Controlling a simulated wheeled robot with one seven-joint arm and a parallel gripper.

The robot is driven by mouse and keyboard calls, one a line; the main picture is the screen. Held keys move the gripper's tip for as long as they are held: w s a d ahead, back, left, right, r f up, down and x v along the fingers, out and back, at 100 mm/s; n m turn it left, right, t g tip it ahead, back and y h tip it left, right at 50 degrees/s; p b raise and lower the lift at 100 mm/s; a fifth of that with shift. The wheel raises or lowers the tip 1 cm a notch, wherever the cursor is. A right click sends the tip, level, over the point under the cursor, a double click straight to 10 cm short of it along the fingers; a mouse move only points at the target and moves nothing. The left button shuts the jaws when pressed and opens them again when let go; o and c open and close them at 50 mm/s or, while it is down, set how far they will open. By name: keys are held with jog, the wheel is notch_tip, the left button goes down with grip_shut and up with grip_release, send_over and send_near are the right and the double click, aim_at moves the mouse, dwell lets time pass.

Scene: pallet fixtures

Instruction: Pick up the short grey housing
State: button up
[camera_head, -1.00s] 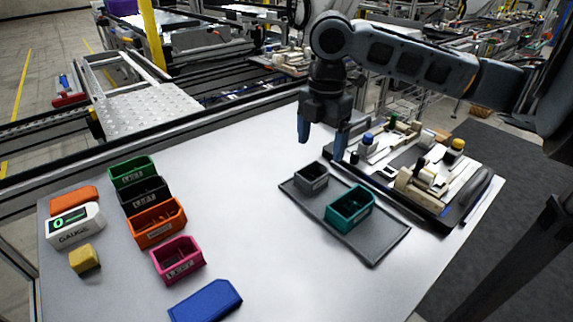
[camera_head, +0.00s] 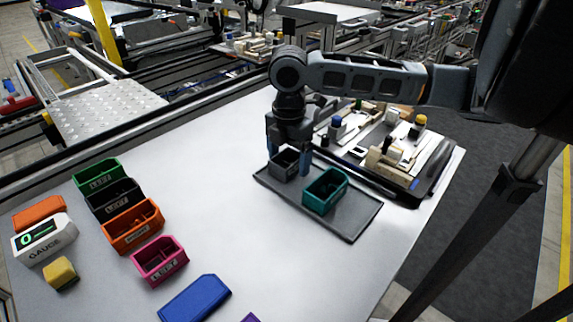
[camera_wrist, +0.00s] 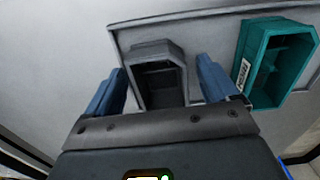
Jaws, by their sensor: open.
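The short grey housing (camera_head: 284,164) is a small open-topped box on the dark grey tray (camera_head: 345,228), at the tray's back left corner. My gripper (camera_head: 288,160) is lowered over it, with one blue finger on either side. In the wrist view the grey housing (camera_wrist: 158,75) lies between the two open fingers (camera_wrist: 162,88), with a gap showing on each side. I cannot tell how deep the fingertips reach beside it. A teal housing (camera_head: 326,192) stands next to it on the tray and shows at the right of the wrist view (camera_wrist: 275,62).
A fixture pallet (camera_head: 385,150) with blocks stands behind the tray. Green (camera_head: 97,178), black (camera_head: 112,198), orange (camera_head: 133,226) and pink (camera_head: 160,262) bins, a gauge (camera_head: 43,238), a yellow block (camera_head: 61,274) and a blue piece (camera_head: 194,300) lie left and front. The table's middle is clear.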

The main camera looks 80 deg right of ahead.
jog(key=shift+c, duration=0.4)
jog(key=c, duration=1)
jog(key=shift+r, duration=0.15)
